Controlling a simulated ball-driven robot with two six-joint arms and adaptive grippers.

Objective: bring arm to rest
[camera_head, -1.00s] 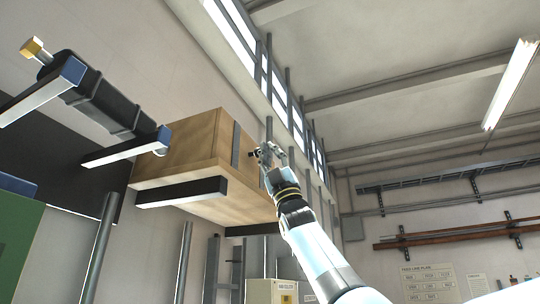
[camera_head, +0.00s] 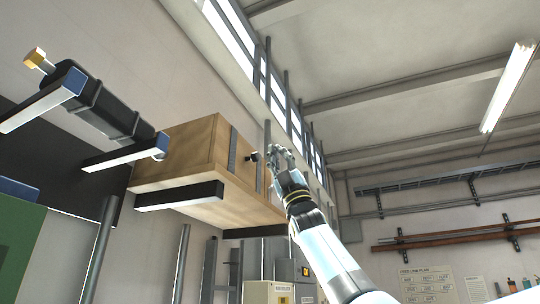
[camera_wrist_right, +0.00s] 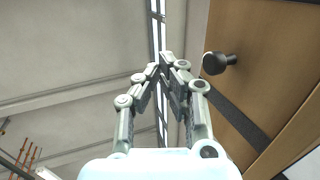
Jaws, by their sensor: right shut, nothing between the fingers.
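My right arm reaches up from the lower right in the head view. Its gripper (camera_head: 279,151) is beside the wooden cabinet (camera_head: 187,148), just right of a small dark knob (camera_head: 252,157) on the cabinet's front. In the right wrist view the gripper (camera_wrist_right: 166,60) has its fingertips together with nothing between them. The knob (camera_wrist_right: 217,62) is to the right of the fingers there, apart from them, on the wooden face (camera_wrist_right: 262,60). My left gripper is not in view.
Dark brackets (camera_head: 180,195) support the cabinet. A black cylinder (camera_head: 102,112) rests on two bracket arms at the left. Vertical posts (camera_head: 101,245) stand below. Wall racks with pipes (camera_head: 455,238) run at the right. Open air lies between the arm and the right wall.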

